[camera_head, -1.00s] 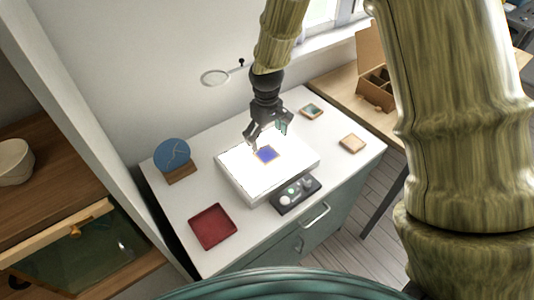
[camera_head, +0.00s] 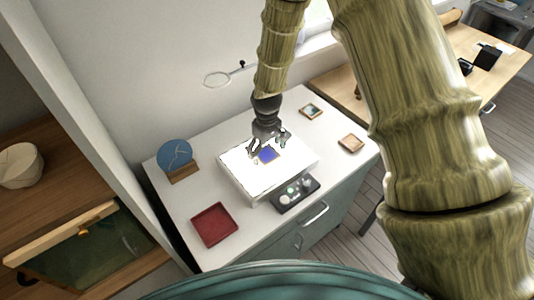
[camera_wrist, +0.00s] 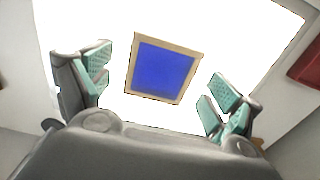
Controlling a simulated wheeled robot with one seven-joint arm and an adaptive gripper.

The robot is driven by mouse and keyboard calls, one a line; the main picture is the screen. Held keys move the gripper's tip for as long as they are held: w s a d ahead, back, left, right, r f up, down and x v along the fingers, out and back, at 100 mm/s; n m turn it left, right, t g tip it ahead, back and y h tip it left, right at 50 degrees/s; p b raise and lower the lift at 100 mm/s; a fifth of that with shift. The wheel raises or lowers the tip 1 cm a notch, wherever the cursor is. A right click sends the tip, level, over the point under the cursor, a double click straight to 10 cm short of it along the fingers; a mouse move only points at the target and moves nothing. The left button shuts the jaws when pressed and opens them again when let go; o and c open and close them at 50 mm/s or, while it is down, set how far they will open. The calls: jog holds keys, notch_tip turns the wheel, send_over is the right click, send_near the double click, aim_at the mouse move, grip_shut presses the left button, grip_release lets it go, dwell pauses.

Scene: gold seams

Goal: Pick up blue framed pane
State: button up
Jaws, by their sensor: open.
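The blue framed pane (camera_head: 267,155) is a small blue square with a thin tan frame, lying flat on a bright white lit box (camera_head: 249,182). In the wrist view the pane (camera_wrist: 164,69) sits slightly turned between my two finger pads, with white surface showing on both sides of it. My gripper (camera_head: 269,145) is open above the box, just behind the pane in the head view. In the wrist view my gripper (camera_wrist: 158,90) has its green-padded fingers spread wide, and neither touches the pane. The gap in height is hard to tell.
A dark red tray (camera_head: 214,223) is at the front left, and a blue disc on a wooden stand (camera_head: 175,156) at the back left. A black tray of small items (camera_head: 295,194) adjoins the box. Small framed squares (camera_head: 311,111) (camera_head: 351,143) lie right.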

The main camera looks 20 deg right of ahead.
jog(key=shift+f, duration=0.2)
jog(key=c, duration=1.2)
jog(key=shift+r, duration=0.1)
jog(key=shift+c, duration=0.2)
